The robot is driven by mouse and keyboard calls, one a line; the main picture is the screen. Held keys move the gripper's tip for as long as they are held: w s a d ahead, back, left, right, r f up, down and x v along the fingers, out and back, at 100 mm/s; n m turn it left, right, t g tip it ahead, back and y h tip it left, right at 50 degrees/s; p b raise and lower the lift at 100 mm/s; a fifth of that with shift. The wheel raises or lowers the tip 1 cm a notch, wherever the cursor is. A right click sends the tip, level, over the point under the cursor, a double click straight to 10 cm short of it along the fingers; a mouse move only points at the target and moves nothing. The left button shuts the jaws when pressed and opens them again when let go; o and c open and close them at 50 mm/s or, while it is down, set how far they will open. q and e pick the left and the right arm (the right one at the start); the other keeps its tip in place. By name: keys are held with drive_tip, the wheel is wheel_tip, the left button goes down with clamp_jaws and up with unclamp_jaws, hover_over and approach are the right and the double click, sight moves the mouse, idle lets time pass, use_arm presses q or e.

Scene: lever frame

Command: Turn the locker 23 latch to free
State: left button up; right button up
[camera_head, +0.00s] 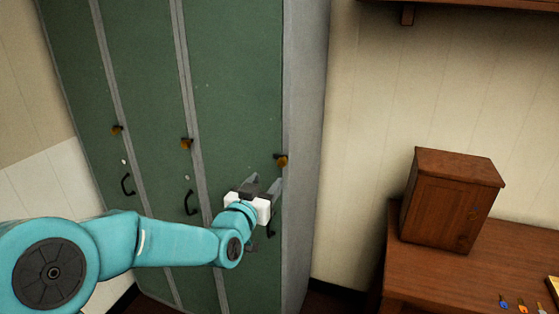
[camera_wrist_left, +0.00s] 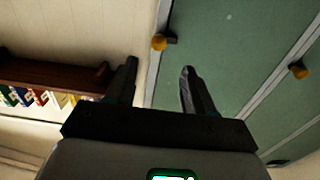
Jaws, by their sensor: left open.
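A green locker bank (camera_head: 235,90) has three doors showing, each with a small orange-brown latch on a dark mount. The right door's latch (camera_head: 282,161) is by its right edge; the others are the middle latch (camera_head: 187,143) and left latch (camera_head: 117,129). No locker number is readable, so I cannot tell which is 23. My left gripper (camera_head: 265,181) is open and empty, just below the right latch and apart from it. In the left wrist view, a latch (camera_wrist_left: 158,43) lies beyond the gap between the fingertips (camera_wrist_left: 158,67). My right gripper is out of view.
Black handles hang below the latches, such as the middle handle (camera_head: 190,202). A wooden cabinet (camera_head: 450,200) stands on a desk (camera_head: 435,262) at right, with small coloured tags (camera_head: 521,305) near its front. A wall shelf (camera_wrist_left: 45,75) shows in the left wrist view.

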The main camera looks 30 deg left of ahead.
sight(281, 164)
use_arm(q)
drive_tip(key=p+x, duration=0.3)
drive_tip(key=x, duration=0.6)
drive_tip(key=shift+w+d, duration=0.1)
drive_tip(key=shift+w, duration=0.25)
clamp_jaws()
